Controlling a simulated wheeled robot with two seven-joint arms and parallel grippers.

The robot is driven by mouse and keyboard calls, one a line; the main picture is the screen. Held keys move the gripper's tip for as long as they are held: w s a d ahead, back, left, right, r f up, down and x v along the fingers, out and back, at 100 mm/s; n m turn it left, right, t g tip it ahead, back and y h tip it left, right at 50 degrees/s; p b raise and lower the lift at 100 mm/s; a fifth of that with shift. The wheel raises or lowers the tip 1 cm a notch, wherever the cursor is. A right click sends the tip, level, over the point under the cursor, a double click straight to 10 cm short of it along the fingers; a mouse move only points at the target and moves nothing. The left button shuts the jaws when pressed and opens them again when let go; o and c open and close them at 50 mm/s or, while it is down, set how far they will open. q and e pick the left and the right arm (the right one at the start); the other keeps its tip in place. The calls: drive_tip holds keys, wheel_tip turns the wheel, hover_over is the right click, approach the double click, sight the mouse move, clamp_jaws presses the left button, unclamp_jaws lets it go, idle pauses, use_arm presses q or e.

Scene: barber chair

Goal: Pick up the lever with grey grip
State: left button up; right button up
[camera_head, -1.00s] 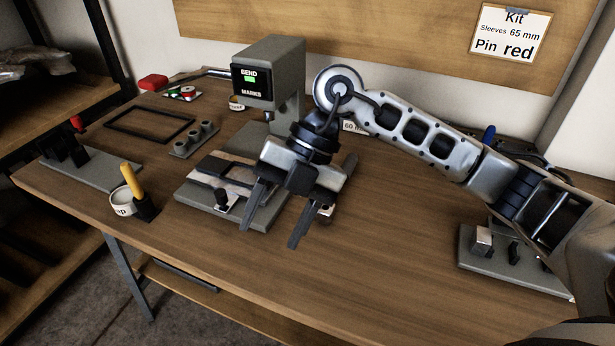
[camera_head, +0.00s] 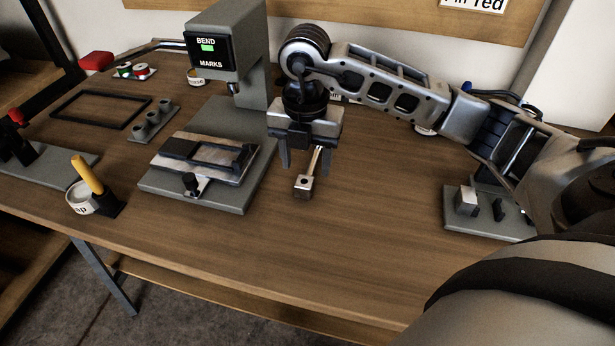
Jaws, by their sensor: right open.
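A lever lies on the bench right of the grey bending fixture. I cannot tell how close the fingertips are to the rod. My left gripper is out of view.
The bending fixture (camera_head: 225,197) and the press with a "BEND MARKS" screen (camera_head: 208,50) stand left of the gripper. A grey plate with blocks (camera_head: 465,222) is at right. The bench front is clear.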

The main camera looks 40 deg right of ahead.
sight(305, 177)
drive_tip(key=f, duration=0.5)
drive_tip(key=shift+w+d+f, duration=0.1)
drive_tip(key=shift+w+f, duration=0.05)
drive_tip(key=shift+w, duration=0.05)
clamp_jaws()
